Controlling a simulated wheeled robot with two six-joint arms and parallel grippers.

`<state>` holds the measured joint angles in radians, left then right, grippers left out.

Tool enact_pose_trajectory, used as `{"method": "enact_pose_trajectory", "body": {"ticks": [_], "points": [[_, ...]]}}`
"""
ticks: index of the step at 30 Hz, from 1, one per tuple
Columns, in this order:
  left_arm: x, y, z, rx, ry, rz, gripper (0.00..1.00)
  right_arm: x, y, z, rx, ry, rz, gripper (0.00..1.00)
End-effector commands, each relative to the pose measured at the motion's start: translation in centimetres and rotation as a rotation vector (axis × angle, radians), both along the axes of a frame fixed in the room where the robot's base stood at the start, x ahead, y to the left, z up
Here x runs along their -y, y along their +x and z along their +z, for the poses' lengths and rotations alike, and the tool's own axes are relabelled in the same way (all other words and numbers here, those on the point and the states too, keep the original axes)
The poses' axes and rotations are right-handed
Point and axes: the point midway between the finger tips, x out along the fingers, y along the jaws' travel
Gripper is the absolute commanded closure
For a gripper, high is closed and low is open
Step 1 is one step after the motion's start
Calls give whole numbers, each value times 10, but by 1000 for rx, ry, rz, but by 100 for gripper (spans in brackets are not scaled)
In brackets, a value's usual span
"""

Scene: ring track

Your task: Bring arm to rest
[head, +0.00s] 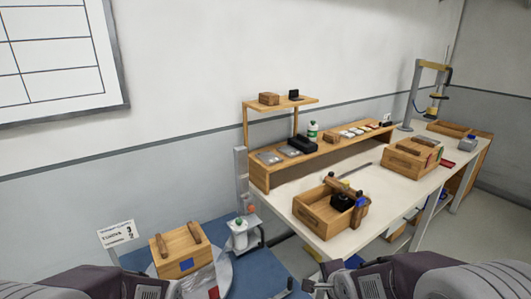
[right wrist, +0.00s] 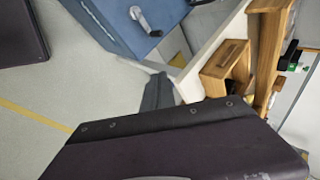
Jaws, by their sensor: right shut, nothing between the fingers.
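My two arms come in at the bottom of the head view, the left arm (head: 115,284) and the right arm (head: 400,280), both folded low. My right gripper (head: 313,288) is only just in view at the bottom edge. It is shut and empty. A large dark link of mine (right wrist: 190,145) fills the lower part of the right wrist view and hides what lies behind it. I cannot make out my left gripper in either view. No object is seen held.
A blue table (head: 262,274) stands close in front, with a wooden box (head: 178,243) on it. A white bench (head: 290,222) at right carries an open wooden crate (head: 318,214) and a shelf unit (head: 267,176). The right wrist view shows clear floor (right wrist: 50,95).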

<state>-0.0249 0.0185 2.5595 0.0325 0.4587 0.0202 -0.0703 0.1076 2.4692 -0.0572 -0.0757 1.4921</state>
Motion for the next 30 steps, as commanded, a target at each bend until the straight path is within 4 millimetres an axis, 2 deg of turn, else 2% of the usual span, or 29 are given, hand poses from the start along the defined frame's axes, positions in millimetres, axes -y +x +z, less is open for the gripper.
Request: {"method": "enact_pose_trajectory", "body": {"ticks": [1,3,6,10,12,15,30], "points": [[0,0,9,-1,0,0,64,13,-21,5,-61,-102,104,100],[0,0,10,-1,0,0,64,21,-55,-5,-170,-242,322,100],[0,0,6,-1,0,0,64,20,-100,-26,-312,-375,674,100],[0,0,6,-1,0,0,64,18,-136,-36,-405,-459,1042,100],[0,0,6,-1,0,0,64,18,-144,-36,-416,-486,1167,100],[0,0,6,-1,0,0,64,18,-146,-37,-409,-512,1251,100],[0,0,6,-1,0,0,64,18,-145,-37,-405,-521,1265,100]]}}
